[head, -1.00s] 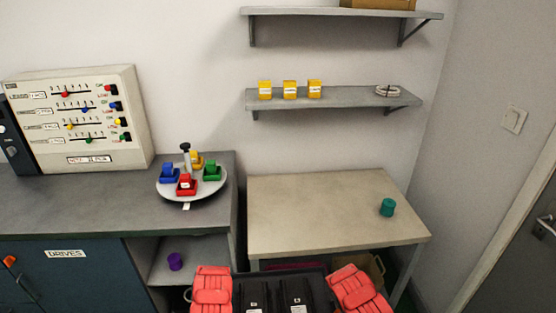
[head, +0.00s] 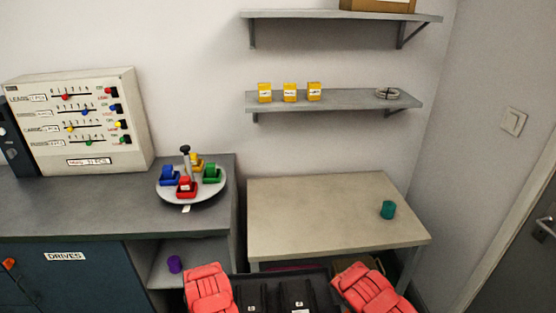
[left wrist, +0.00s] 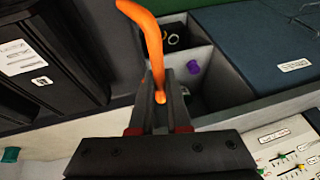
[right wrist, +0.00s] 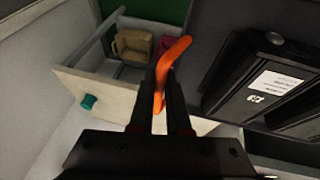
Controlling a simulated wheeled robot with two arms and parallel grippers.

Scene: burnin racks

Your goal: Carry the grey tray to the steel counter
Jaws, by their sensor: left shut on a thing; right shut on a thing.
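The grey tray (head: 270,277) shows dark at the bottom of the head view, between my arms, with black drive units (head: 297,297) in it. In the left wrist view my left gripper (left wrist: 160,98) is shut on an orange handle (left wrist: 150,32). In the right wrist view my right gripper (right wrist: 159,100) is shut on another orange handle (right wrist: 172,60). How the handles join the tray is hidden. A grey counter (head: 80,210) stands at the left. A pale-topped table (head: 320,210) stands ahead; I cannot tell which is steel.
The counter bears a panel with sliders (head: 85,120) and a round stand (head: 190,195) with coloured blocks. A teal cylinder (head: 388,210) sits at the table's right; most of its top is bare. Wall shelves (head: 350,97) hang above. A door (head: 530,230) is at right.

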